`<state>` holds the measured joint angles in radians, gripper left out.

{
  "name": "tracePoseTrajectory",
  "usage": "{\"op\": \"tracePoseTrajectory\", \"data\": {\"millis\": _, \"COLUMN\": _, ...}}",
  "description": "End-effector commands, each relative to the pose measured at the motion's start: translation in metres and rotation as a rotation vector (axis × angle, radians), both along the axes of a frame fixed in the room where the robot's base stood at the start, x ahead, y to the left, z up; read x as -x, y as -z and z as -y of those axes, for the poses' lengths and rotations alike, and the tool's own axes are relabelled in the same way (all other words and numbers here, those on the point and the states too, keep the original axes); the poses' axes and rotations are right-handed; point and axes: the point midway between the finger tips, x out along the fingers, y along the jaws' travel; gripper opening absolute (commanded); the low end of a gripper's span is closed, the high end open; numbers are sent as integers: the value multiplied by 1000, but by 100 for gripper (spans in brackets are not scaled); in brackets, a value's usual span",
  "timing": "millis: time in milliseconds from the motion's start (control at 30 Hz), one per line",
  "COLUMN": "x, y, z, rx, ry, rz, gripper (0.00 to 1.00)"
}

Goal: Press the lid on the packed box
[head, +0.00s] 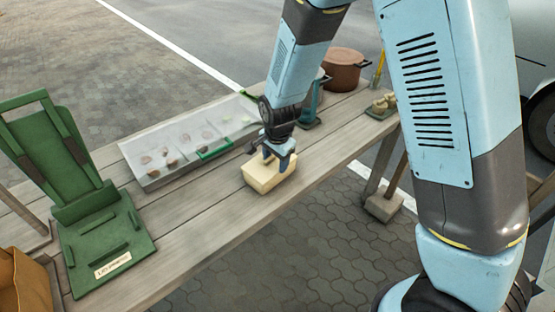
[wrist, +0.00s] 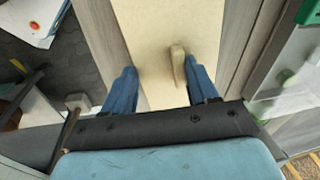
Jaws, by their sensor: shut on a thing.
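A cream box (head: 266,177) stands on the plank table, near its front edge at the middle. In the wrist view its pale lid (wrist: 155,30) fills the middle, with a small raised handle (wrist: 178,66) on top. My gripper (head: 274,155) points down at the box. In the wrist view its blue fingers (wrist: 162,88) are apart, one by the lid's left edge and one just right of the handle. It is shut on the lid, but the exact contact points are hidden. I cannot tell whether the lid is fully seated.
A pale compartment tray (head: 150,178) with small pieces and a green handle (head: 215,150) lies behind the box. A green stand (head: 105,235) is at left. Table (head: 190,215) left of the box is bare.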

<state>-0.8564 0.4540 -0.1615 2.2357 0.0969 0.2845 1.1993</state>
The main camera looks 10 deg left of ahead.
Motion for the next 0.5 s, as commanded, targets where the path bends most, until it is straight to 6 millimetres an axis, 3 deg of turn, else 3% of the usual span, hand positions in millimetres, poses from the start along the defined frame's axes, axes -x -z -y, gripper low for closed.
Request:
{"op": "tracePoseTrajectory", "data": {"millis": 300, "x": 1, "y": 2, "z": 1, "rx": 3, "ry": -1, "rz": -3, "gripper": 30}}
{"op": "tracePoseTrajectory", "data": {"millis": 333, "x": 1, "y": 2, "z": 1, "rx": 3, "ry": -1, "rz": -3, "gripper": 61}}
{"op": "tracePoseTrajectory", "data": {"millis": 500, "x": 1, "y": 1, "z": 0, "rx": 2, "ry": -1, "rz": -2, "gripper": 77}}
